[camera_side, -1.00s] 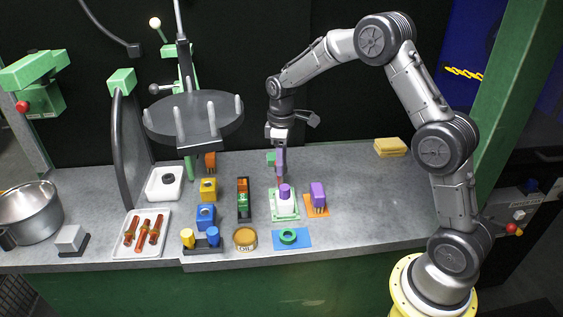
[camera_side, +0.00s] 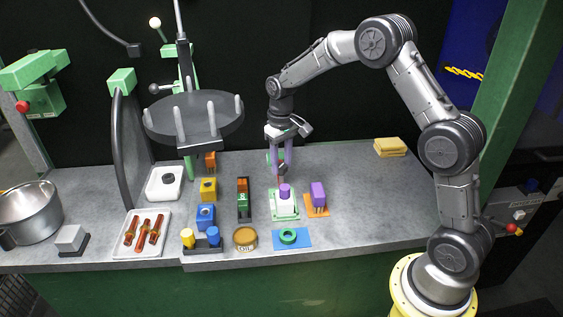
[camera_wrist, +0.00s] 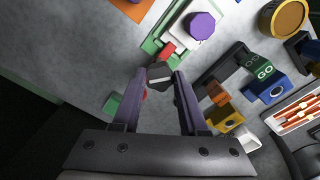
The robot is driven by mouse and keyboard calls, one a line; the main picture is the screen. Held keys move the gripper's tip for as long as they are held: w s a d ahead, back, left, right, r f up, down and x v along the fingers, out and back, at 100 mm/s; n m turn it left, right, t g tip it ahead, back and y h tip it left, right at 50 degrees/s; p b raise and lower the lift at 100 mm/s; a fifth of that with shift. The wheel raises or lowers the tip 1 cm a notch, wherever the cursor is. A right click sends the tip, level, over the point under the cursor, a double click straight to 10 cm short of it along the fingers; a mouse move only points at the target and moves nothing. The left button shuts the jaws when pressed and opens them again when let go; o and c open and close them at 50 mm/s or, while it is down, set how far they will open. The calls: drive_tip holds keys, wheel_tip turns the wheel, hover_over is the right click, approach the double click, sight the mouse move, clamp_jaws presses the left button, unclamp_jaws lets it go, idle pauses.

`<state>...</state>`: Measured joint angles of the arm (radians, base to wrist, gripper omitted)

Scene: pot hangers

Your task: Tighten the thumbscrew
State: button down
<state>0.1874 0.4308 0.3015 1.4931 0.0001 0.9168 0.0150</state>
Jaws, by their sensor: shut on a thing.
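A dark grey, faceted thumbscrew head (camera_wrist: 160,76) lies between the tips of my gripper's (camera_wrist: 162,82) purple fingers in the wrist view. The fingers are shut on it. A red part (camera_wrist: 167,50) sits just beyond it, next to a green fixture (camera_wrist: 152,46) that holds a white block with a purple top (camera_wrist: 200,26). In the side view my gripper (camera_side: 281,172) points down just behind the green fixture (camera_side: 284,217) and its white block (camera_side: 284,198). The screw's shaft is mostly hidden.
A purple block (camera_side: 318,193) stands close right of the fixture. A green and black block holder (camera_side: 243,200) is to its left, and a green ring (camera_side: 288,236) on a blue mat is in front. The counter farther right is clear, with yellow sponges (camera_side: 390,147) at the back.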

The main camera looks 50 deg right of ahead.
sight(281, 166)
drive_tip(key=m, duration=0.6)
drive_tip(key=shift+r, duration=0.1)
drive_tip(key=m, duration=0.6)
idle(0.6)
drive_tip(key=shift+c, duration=2.2)
unclamp_jaws()
wheel_tip(281, 166, up, 14)
drive_tip(key=shift+a, duration=0.1)
